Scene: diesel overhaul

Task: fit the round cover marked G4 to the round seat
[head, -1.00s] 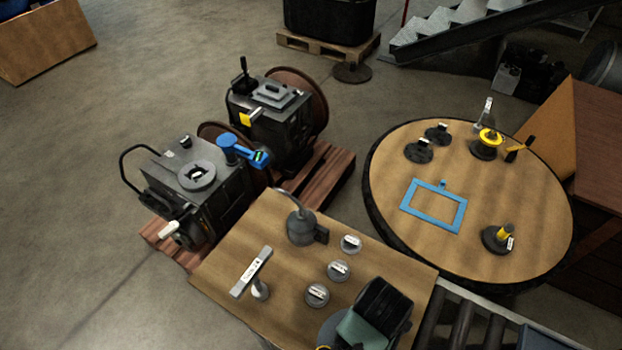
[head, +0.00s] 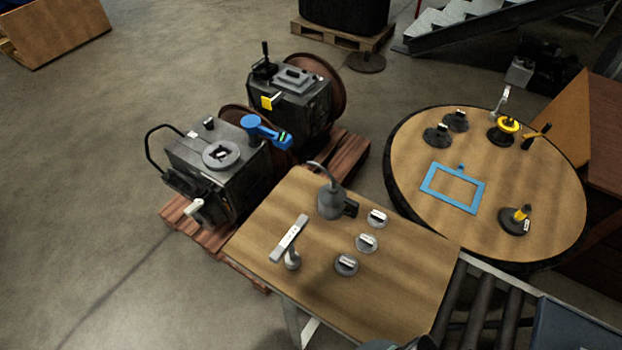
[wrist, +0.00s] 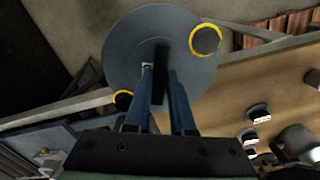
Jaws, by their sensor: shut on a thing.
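In the wrist view my gripper (wrist: 159,76) is shut on the upright dark handle of a large round grey cover (wrist: 128,48). Two dark, yellow-ringed round parts show at the cover's edge. No marking is readable on it, so I cannot confirm G4. In the head view only a dark sliver shows at the bottom edge, and the held cover cannot be made out. A round grey piece with a dark opening (head: 221,154) is on top of the near machine (head: 215,175); I cannot tell whether it is the round seat.
The wooden table (head: 400,290) bears small labelled round pieces (head: 366,243), a grey lamp-like item (head: 331,202) and a T-shaped tool (head: 289,240). A blue-handled piece (head: 266,130) lies on the near machine. The round table (head: 540,185) holds a blue frame (head: 453,188) and several dark pieces.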

